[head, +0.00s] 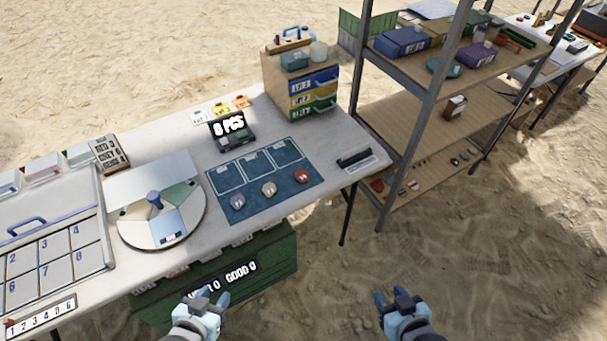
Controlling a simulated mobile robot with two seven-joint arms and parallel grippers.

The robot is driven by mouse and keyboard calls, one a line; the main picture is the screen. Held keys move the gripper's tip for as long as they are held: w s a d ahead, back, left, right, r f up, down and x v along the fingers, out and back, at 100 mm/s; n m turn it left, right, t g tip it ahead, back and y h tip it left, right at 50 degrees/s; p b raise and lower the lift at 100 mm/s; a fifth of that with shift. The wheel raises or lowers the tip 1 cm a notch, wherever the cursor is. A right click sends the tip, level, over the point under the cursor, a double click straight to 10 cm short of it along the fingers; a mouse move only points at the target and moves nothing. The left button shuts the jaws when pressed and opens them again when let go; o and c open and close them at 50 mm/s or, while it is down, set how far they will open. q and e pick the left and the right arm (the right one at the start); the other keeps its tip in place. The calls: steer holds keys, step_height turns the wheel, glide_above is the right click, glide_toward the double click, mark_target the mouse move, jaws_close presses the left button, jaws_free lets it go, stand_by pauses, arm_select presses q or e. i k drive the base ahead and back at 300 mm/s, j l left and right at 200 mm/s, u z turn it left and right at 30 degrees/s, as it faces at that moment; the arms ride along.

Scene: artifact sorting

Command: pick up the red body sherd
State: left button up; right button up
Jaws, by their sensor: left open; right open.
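Small red pieces show in several places, and I cannot tell which is the red body sherd. One red round piece (302,176) lies on the blue mat (262,203), right of a tan piece (268,188) and a grey piece (237,202). Another red piece (378,185) lies on the rack's bottom shelf (405,192) among several small pieces. My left gripper (208,297) is open and empty, in front of the table near the green crate. My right gripper (392,298) is open and empty over the sand. Neither touches anything.
The white table (345,135) holds a turntable (135,232), a numbered tray (60,265), a small scale (232,135) and a drawer box (312,95). A green crate (275,265) stands below the front edge. The rack's metal post (425,110) stands right of the table.

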mark_target(302, 176)
steer(key=i+l+u, duration=0.1)
steer(key=u, duration=1.35)
steer(key=l+u, duration=0.45)
steer(key=k+l+u, duration=0.15)
steer(key=l+u, duration=0.35)
steer(key=l, duration=0.1)
